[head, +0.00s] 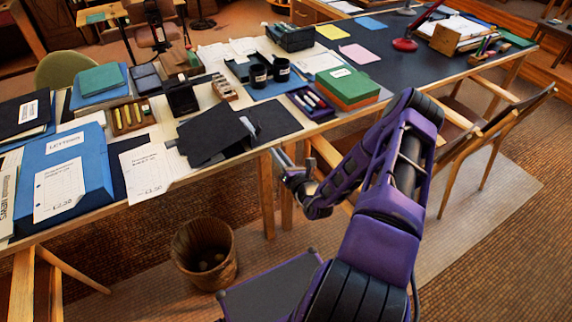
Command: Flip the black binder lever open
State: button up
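A black binder (208,138) lies spread on the long table near its front edge, left of the middle. One cover is tilted over to the left and the other part (272,118) lies flat to the right. A small pale metal piece (247,125), which looks like the lever, shows between them; its exact position is too small to tell. My gripper (284,158) is at the end of my purple arm, in front of the table edge, to the right of and below the binder, apart from it. Its fingers are small and seen at an angle; nothing shows held in them.
A blue letters box (75,172) and papers (146,172) lie left of the binder. A desk stand (182,98) and cups (258,76) are behind it. A green and orange stack (347,88) is to the right. A wastebasket (205,252) and chairs (492,125) stand in front.

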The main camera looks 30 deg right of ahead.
jog(key=shift+s+d, duration=0.1)
jog(key=shift+s, duration=2.55)
